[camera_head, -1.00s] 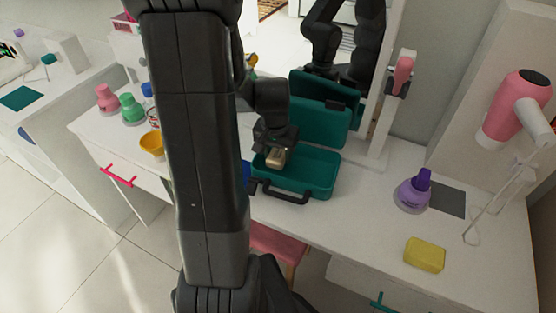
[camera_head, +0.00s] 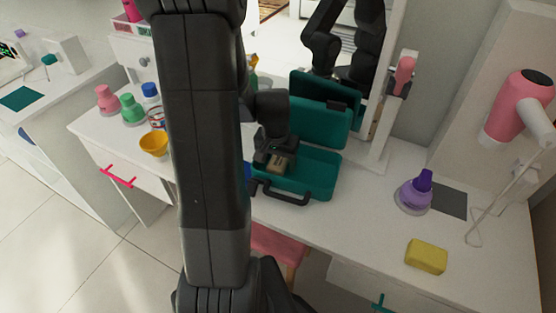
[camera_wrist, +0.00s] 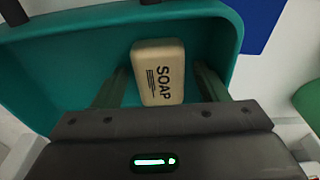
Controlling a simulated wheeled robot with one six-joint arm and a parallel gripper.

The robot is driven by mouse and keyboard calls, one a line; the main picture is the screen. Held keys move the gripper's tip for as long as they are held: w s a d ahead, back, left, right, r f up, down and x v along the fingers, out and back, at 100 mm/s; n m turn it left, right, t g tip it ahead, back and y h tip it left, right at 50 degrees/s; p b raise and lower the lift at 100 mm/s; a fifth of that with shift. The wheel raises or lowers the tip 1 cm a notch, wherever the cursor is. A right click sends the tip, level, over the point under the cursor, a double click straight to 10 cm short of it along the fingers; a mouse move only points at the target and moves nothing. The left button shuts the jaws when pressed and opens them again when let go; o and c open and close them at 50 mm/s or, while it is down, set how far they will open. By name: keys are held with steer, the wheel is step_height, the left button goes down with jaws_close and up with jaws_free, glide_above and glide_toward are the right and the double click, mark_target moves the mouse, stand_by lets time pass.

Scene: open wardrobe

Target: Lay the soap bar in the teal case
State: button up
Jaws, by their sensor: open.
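The teal case (camera_head: 318,178) stands open on the white dressing table, its lid raised toward the mirror and its black handle at the front. In the wrist view, the case wall (camera_wrist: 235,40) curves around the soap bar (camera_wrist: 158,72), a beige block marked SOAP. The soap also shows in the head view (camera_head: 279,163), inside the left part of the case. My gripper (camera_head: 272,160) reaches down into the case. In the wrist view, my gripper's fingers (camera_wrist: 160,88) are open, one on each side of the soap, with gaps visible. Contact under the soap is hard to see.
A purple bottle (camera_head: 414,192) and a yellow sponge-like block (camera_head: 426,256) stand to the right. A pink hair dryer (camera_head: 517,107) hangs on the right. A yellow cup (camera_head: 154,143) and green bottle (camera_head: 132,108) are at the left. Clear tabletop lies right of the case.

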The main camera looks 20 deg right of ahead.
mark_target(276, 165)
step_height(276, 165, up, 12)
steer(key=s+a+p, duration=0.1)
steer(key=shift+p, duration=0.3)
